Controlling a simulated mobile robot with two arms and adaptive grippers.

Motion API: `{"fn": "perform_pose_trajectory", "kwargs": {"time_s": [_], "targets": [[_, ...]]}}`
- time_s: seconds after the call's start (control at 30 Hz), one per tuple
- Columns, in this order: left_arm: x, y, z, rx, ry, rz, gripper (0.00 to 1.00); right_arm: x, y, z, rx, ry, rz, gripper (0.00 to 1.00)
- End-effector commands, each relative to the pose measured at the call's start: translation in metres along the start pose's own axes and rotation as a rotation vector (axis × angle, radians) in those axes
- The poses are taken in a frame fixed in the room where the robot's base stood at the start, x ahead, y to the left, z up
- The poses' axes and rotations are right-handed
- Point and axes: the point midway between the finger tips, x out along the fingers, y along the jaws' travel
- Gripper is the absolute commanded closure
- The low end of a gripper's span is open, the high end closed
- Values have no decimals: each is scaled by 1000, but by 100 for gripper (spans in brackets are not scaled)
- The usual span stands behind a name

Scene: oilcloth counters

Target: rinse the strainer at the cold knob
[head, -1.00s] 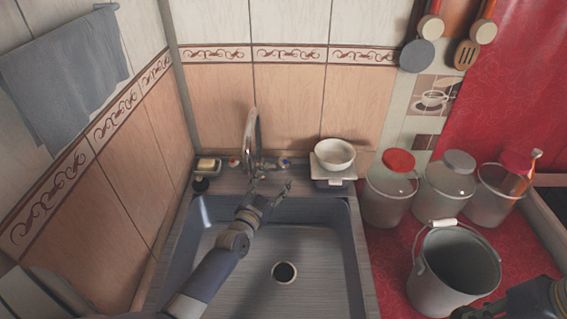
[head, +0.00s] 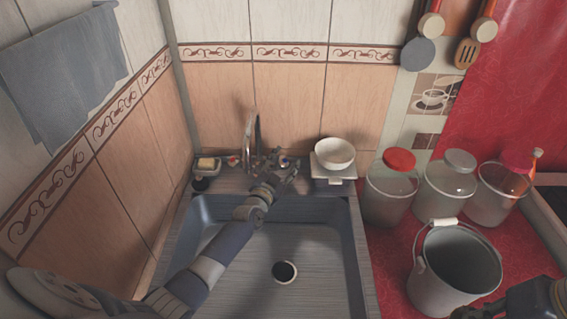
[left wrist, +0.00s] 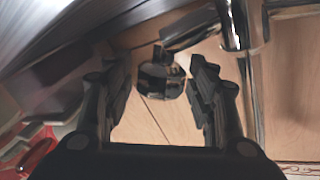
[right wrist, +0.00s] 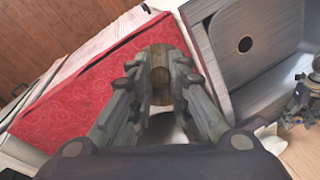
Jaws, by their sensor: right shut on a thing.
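The faucet (head: 252,137) stands behind the sink, with a red-marked knob (head: 233,160) on its left and the blue-marked cold knob (head: 285,161) on its right. My left gripper (head: 286,170) reaches over the sink right at the cold knob. In the left wrist view my left gripper (left wrist: 165,97) is open, with a dark shiny knob (left wrist: 158,80) between and just beyond its fingers. My right gripper (right wrist: 155,92) is shut on a brown cylindrical thing (right wrist: 160,65). I cannot tell whether this is part of the strainer; no strainer shows clearly.
The sink basin (head: 320,265) is empty, its drain (head: 284,272) clear. A white bowl (head: 335,152) sits on a scale right of the faucet. A soap dish (head: 206,166) is at left. Lidded jars (head: 446,190) and a grey bucket (head: 450,275) stand on the red counter at right.

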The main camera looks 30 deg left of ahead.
Motion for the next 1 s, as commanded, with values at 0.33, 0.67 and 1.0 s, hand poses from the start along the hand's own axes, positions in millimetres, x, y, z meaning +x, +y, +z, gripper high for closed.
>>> {"fn": "perform_pose_trajectory", "kwargs": {"time_s": [0.33, 0.67, 1.0], "targets": [[0, 0, 0, -2, 0, -6, 87, 0, 0, 0, 0, 0, 0, 100], [1, 2, 0, -31, 8, -175, 87, 0, 0, 0, 0, 0, 0, 100], [0, 1, 0, -38, 15, -280, 87, 6, 1, 0, 0, 0, 0, 100]]}}
